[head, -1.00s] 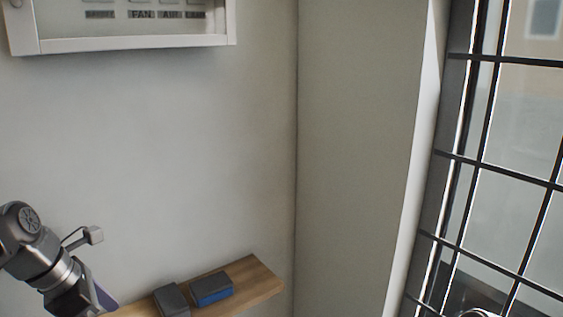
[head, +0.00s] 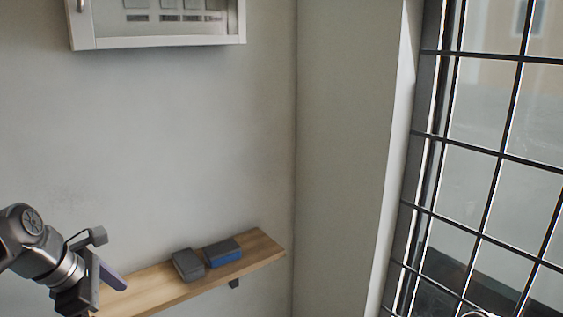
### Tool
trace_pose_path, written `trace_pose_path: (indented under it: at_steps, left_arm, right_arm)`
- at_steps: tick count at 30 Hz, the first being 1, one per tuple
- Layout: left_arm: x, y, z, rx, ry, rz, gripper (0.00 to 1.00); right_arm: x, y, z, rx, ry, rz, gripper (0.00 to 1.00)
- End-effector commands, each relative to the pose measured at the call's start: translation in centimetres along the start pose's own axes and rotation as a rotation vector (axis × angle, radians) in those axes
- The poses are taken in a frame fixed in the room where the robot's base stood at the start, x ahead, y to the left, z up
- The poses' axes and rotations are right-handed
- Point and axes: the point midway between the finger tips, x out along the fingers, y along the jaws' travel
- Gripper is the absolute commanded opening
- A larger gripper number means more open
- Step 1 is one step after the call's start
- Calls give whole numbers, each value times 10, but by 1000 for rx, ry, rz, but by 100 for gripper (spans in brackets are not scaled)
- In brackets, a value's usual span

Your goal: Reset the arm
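My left arm comes in from the lower left, and my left gripper (head: 100,284) is at the left end of the wooden shelf in the picture. One finger shows as a bluish-grey bar pointing right and down. The other finger is not clear, so I cannot tell whether the gripper is open or shut. No object shows in it. My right arm is not recognisable in view; only a small shiny rounded part (head: 474,314) shows at the bottom right edge, and I cannot tell what it is.
A wooden shelf (head: 155,287) on the wall carries a dark grey box (head: 188,264) and a grey and blue box (head: 223,252). A white-framed panel cabinet (head: 160,42) hangs above. A dark-barred window (head: 490,150) is at right. The wall between cabinet and shelf is bare.

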Motion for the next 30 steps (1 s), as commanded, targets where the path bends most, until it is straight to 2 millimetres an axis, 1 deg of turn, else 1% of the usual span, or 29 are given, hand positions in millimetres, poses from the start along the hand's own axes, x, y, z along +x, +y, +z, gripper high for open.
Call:
trace_pose_path:
  at_steps: [4, 5, 8, 11, 12, 14, 15, 17, 18, 20, 21, 23, 24, 25, 26, 27, 29, 30]
  left_arm:
    - [10, 20, 2, 186, 0, 99, 100]
    - [15, 24, 2, 233, 3, 118, 100]
    - [41, 37, 4, 405, 20, 174, 100]
    - [85, 43, 6, 625, 49, 214, 100]
    - [111, 42, 7, 734, 64, 222, 100]
    - [160, 31, 7, 916, 87, 223, 100]
    - [192, 20, 8, 1033, 98, 217, 100]
    - [236, -4, 7, 1194, 110, 201, 100]
    - [264, -23, 6, 1290, 111, 185, 100]
    - [300, -56, 4, 1419, 106, 157, 100]
    - [322, -81, 2, 1496, 96, 133, 100]
    - [350, -122, -1, 1593, 70, 93, 100]
    - [366, -151, -4, 1646, 47, 64, 100]
    - [376, -173, -6, 1679, 26, 39, 100]
    - [384, -196, -9, 1705, 4, 14, 100]
    - [393, -225, -12, 1727, -29, -22, 100]
    - [402, -265, -16, 1738, -82, -77, 100]
    - [406, -290, -20, 1737, -117, -117, 100]
  right_arm:
    - [0, 0, 1, 0, -2, 0, 36]
    - [0, 0, 1, 0, -2, 0, 36]
    - [0, 0, 1, 0, -2, 0, 36]
    - [0, 0, 1, 0, -2, 0, 36]
    - [0, 0, 1, 0, -2, 0, 36]
    - [0, 0, 1, 0, -2, 0, 36]
    - [0, 0, 1, 0, -2, 0, 36]
    - [0, 0, 1, 0, -2, 0, 36]
    - [0, 0, 1, 0, -2, 0, 36]
    - [0, 0, 1, 0, -2, 0, 36]
    - [0, 0, 1, 0, -2, 0, 36]
    - [0, 0, 1, 0, -2, 0, 36]
    - [0, 0, 1, 0, -2, 0, 36]
    - [0, 0, 1, 0, -2, 0, 36]
    - [0, 0, 1, 0, -2, 0, 36]
    - [0, 0, 1, 0, -2, 0, 36]
    - [0, 0, 1, 0, -2, 0, 36]
    - [0, 0, 1, 0, -2, 0, 36]
